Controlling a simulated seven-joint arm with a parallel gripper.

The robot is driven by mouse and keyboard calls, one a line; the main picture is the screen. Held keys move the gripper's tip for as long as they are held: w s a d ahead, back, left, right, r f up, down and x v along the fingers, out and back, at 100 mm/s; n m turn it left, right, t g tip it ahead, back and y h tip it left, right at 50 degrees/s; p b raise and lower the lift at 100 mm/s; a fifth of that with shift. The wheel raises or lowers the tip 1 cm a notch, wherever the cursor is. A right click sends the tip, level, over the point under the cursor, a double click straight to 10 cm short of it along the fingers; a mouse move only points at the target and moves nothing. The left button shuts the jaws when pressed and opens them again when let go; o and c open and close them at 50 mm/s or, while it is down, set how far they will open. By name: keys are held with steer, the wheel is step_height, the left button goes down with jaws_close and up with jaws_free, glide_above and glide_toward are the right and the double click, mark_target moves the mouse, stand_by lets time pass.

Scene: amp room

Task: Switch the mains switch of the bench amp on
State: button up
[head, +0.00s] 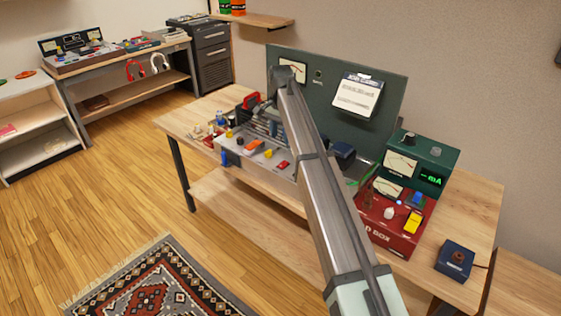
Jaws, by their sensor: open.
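The bench amp is most likely the grey chassis (262,168) on the wooden bench, with coloured controls along its sloping front. A red control (283,165) sits at the right of this row, beside a yellow one (268,153) and an orange one (255,145). A blue part (224,158) is at its left end. I cannot tell which control is the mains switch, or its position. My arm crosses in front of the chassis and hides its right part. My gripper cannot be made out; it seems hidden behind my arm.
A dark green panel (388,82) with a paper sheet (358,97) stands behind the chassis. A green meter box (432,158) and a red box (384,233) stand to the right. A small blue box (455,259) sits near the bench's right end. The left floor is mostly clear.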

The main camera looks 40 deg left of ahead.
mark_target(280, 166)
step_height(280, 166, down, 12)
stand_by(0.5)
